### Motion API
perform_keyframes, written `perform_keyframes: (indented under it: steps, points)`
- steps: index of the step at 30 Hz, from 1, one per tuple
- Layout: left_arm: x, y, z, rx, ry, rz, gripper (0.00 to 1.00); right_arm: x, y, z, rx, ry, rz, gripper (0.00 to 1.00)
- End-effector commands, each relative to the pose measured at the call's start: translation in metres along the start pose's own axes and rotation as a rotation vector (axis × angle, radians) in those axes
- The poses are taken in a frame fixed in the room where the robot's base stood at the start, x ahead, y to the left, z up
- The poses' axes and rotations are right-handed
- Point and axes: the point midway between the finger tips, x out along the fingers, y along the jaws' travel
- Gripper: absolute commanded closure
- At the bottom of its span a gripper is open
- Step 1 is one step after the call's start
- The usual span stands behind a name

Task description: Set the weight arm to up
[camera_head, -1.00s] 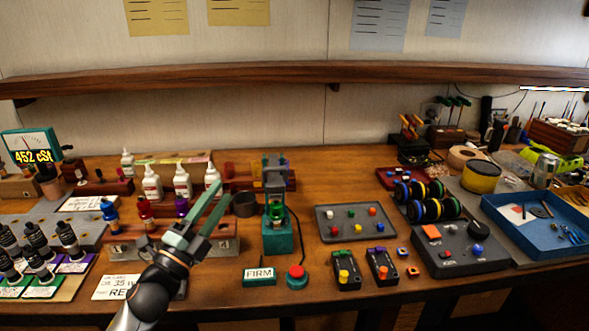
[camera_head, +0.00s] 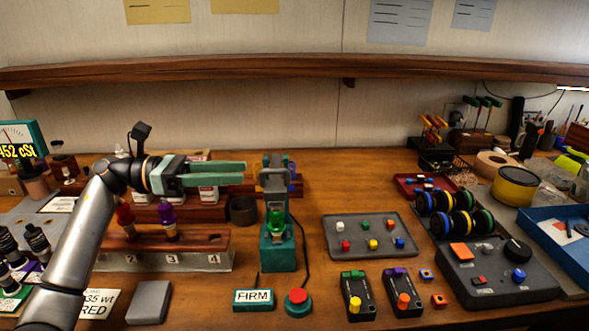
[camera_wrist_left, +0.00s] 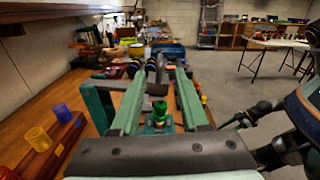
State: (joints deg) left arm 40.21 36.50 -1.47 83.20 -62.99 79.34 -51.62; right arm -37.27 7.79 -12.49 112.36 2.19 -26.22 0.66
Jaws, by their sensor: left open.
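A teal press-like stand (camera_head: 279,252) stands in the middle of the bench, with a green piece (camera_head: 277,218) in it and a grey upright arm part (camera_head: 274,165) at its top. I cannot tell for certain which part is the weight arm. My left gripper (camera_head: 245,173) is open and empty, its fingers level and pointing right, just left of the stand's top. In the left wrist view the grey part (camera_wrist_left: 157,88) and the green piece (camera_wrist_left: 160,112) show between the open fingers (camera_wrist_left: 158,72).
A red button (camera_head: 297,297) and a FIRM sign (camera_head: 253,299) lie in front of the stand. A dark cup (camera_head: 243,210) stands left of it. A grey tray (camera_head: 369,236) is to the right.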

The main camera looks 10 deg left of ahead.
Motion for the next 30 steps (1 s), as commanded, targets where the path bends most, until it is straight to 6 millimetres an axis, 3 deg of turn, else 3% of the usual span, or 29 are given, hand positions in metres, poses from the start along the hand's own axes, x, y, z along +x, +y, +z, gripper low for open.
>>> perform_keyframes:
  steps: [9,15,21,30]
  points:
    - [0.065,-0.002,0.004,-0.002,-0.005,-0.005,0.55,-0.012,0.004,-0.001,0.001,-0.007,0.014,0.50]
    - [0.097,-0.001,0.003,-0.003,-0.005,-0.003,0.55,-0.017,0.012,0.003,0.004,-0.016,0.030,0.50]
    - [0.111,-0.001,0.002,-0.002,-0.005,-0.001,0.55,-0.018,0.013,0.005,0.005,-0.016,0.034,0.50]
    - [0.113,-0.001,0.001,-0.003,-0.003,0.000,0.56,-0.018,0.012,0.004,0.007,-0.012,0.033,0.50]
